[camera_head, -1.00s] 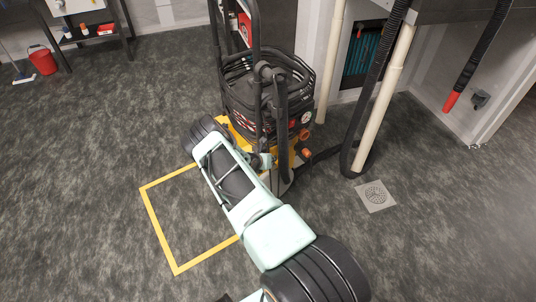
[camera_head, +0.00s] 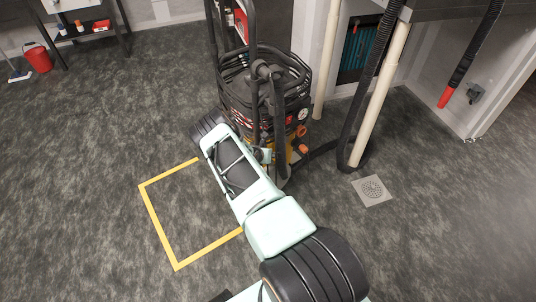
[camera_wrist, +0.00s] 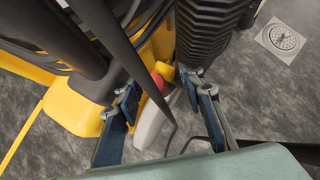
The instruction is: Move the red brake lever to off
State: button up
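The mobile extraction unit (camera_head: 262,92), wrapped in black hose, stands beyond my arm in the head view. In the wrist view its yellow base (camera_wrist: 75,105) fills the left side. A small red part (camera_wrist: 157,82), which looks like the end of the brake lever, shows between my fingers beside a yellow piece (camera_wrist: 165,71). A pale grey part (camera_wrist: 150,124) lies just below it. My gripper (camera_wrist: 159,93) is open, one finger on each side of the red part. I cannot tell whether they touch. In the head view my forearm and the unit mostly hide the gripper.
A black bar crosses close to my fingers, and a ribbed black hose (camera_wrist: 205,30) rises at the right. A beige pipe (camera_head: 382,90) and floor drain (camera_head: 371,190) are to the right. A yellow floor outline (camera_head: 150,220) encloses bare floor at the left.

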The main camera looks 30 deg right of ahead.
jog(key=v, duration=1.2)
dwell(0.6)
